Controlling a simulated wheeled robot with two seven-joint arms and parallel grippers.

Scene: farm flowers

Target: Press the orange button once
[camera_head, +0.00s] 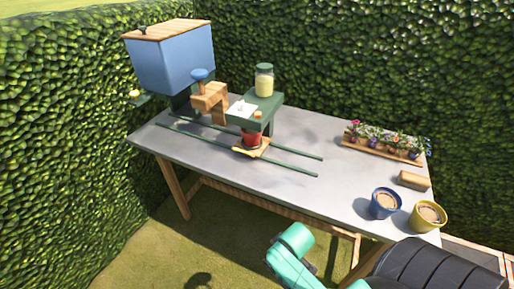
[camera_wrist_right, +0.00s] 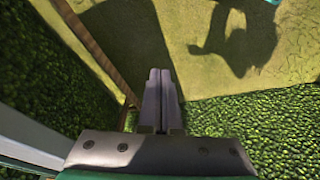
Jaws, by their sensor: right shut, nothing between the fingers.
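A small orange-tan knob (camera_head: 258,115), which may be the orange button, sits on the front right corner of a raised green stand (camera_head: 268,103) on the grey table (camera_head: 300,163). It is too small to make out clearly. A small yellowish dome (camera_head: 135,93) on a green bracket shows at the table's far left. My right gripper (camera_wrist_right: 160,73) is shut and empty in the right wrist view, pointing toward the grass. My teal right arm shows at the bottom of the head view, in front of the table and well apart from the knob. My left gripper is out of view.
A blue hopper (camera_head: 172,60) and a wooden block (camera_head: 210,101) with a blue knob stand at the back left. A jar (camera_head: 264,80) stands on the stand, and a red pot (camera_head: 251,138) below it, between green rails. Flowers (camera_head: 385,142), a blue pot (camera_head: 384,204) and a yellow pot (camera_head: 428,216) stand right.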

